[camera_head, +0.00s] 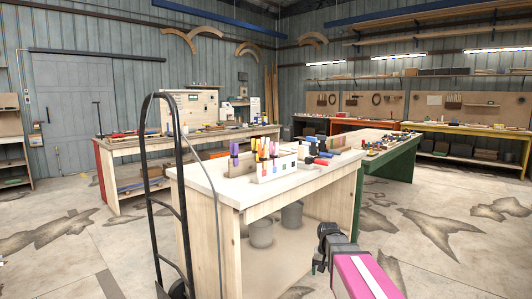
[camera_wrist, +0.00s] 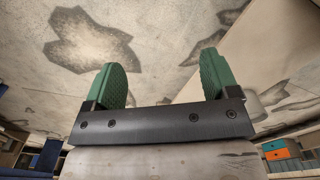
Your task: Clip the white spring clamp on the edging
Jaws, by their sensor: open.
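I cannot make out the white spring clamp or the edging for certain in either view. A white rack (camera_head: 277,167) with several coloured handles stands on the near workbench (camera_head: 222,188) in the head view; the items in it are too small to tell apart. My gripper (camera_wrist: 163,75) shows in the wrist view with its two green fingers wide apart and nothing between them. Bare stained floor lies beyond the fingers. In the head view my pink arm is at the lower right, its dark end in front of the near bench's right side, apart from the bench top.
A black hand truck (camera_head: 153,200) stands at the near bench's left end. Grey buckets (camera_head: 261,233) sit under the bench. A green bench (camera_head: 400,158) with small items is behind it, another workbench (camera_head: 130,147) at back left. Floor is open at right.

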